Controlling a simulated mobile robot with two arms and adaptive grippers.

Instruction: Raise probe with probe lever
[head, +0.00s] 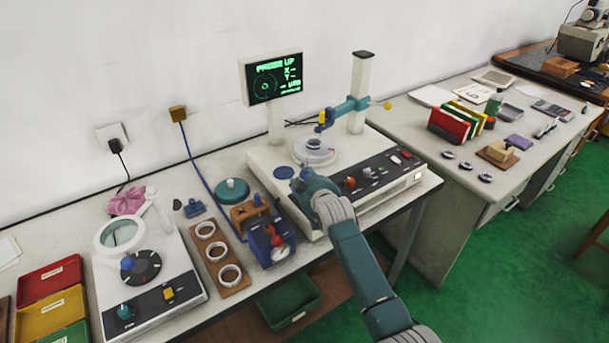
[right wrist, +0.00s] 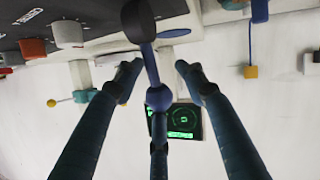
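The measuring machine (head: 262,160) stands on the bench, with a white column (head: 360,85). A teal carriage (head: 350,106) on the column carries a blue probe (head: 325,119) above a round turntable (head: 315,152). A short lever with a yellow ball (head: 388,105) sticks out right of the carriage; the ball also shows in the right wrist view (right wrist: 52,103). The screen (head: 272,79) reads "UP" on its top line. My right gripper (head: 304,178) is over the machine's front left, apart from the lever. My left gripper is not in view.
The front panel has an orange knob (head: 350,182) and several controls. A ring rack (head: 235,290), a blue fixture (head: 268,243) and a magnifier unit (head: 150,300) stand left. A second desk (head: 450,195) with books stands right. Green floor is clear in front.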

